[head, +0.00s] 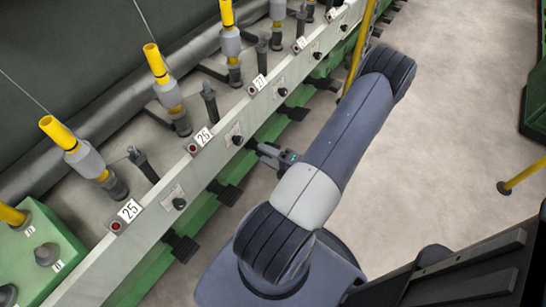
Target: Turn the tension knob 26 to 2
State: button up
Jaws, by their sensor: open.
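The tension knob 26 (237,140) is a small black knob on a pale plate with markings, on the front rail to the right of a number label that looks like 26 (203,137). Its pointer setting is too small to read. My gripper (259,151) is in front of the rail, just right of this knob and apart from it in the picture. It is open and empty, though the jaws are small and partly hidden by the arm.
Similar black knobs sit along the rail, by label 25 (130,210) and label 27 (259,83). Yellow bobbins (157,63) stand behind it. Dark pedals (225,192) stick out below. A yellow post (359,45) is by my arm. Floor (440,150) to the right is open.

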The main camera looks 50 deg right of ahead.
aim_at(241, 142)
jog(key=shift+s+d, duration=0.1)
jog(key=shift+s, duration=0.85)
jog(key=shift+w, duration=0.1)
jog(key=shift+w+a+f, duration=0.1)
jog(key=shift+w+a, duration=0.05)
jog(key=shift+w, duration=1.6)
jog(key=shift+w+a+f, duration=0.15)
jog(key=shift+w+a, duration=0.05)
jog(key=shift+w, duration=1.6)
jog(key=shift+w+a+f, duration=0.1)
jog(key=shift+w+a, duration=0.05)
jog(key=shift+w, duration=1.6)
jog(key=shift+s, duration=0.15)
